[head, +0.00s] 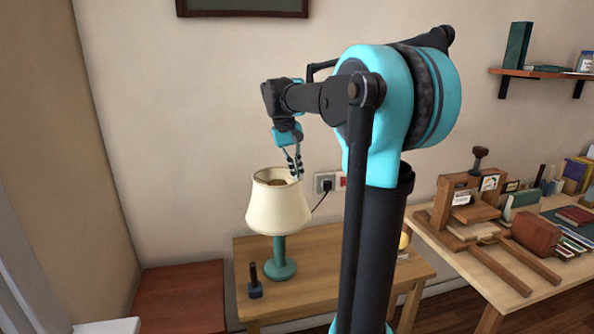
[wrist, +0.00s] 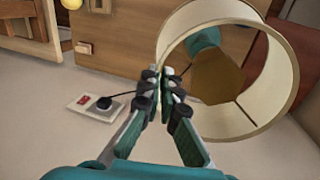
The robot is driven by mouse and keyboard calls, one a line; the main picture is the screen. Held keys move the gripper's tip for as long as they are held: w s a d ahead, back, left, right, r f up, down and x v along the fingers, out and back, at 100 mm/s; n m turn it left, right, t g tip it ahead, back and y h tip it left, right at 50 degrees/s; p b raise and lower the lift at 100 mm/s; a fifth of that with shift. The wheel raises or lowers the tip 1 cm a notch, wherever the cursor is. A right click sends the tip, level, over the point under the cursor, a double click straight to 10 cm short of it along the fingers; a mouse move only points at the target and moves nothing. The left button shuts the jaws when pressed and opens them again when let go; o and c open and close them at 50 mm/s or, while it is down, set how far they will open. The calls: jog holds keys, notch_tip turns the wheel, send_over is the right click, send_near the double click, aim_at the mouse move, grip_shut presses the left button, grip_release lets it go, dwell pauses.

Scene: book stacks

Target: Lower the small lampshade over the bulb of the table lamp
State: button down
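The cream lampshade (head: 278,207) surrounds the top of the table lamp, whose teal base (head: 280,262) stands on the wooden table. The shade looks nearly upright. My gripper (head: 297,172) reaches down from above to the back right of its upper rim. In the wrist view, the fingertips (wrist: 166,74) are closed together at the rim of the shade (wrist: 279,62) and appear to pinch its wall. Through the shade's opening I see a brown shape and a teal part of the lamp (wrist: 204,40). I cannot clearly make out the bulb, or tell whether the shade is resting on the lamp.
A small dark upright object (head: 254,284) stands on the table, left of the lamp base. A wall socket (head: 325,183) with a plug and cord is behind the lamp. A reddish-brown cabinet (head: 180,290) is at left. Another table at right holds a wooden press (head: 465,205) and books.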

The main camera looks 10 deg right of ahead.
jog(key=shift+f, duration=1.85)
jog(key=c, duration=1.6)
grip_release()
jog(key=shift+c, duration=0.2)
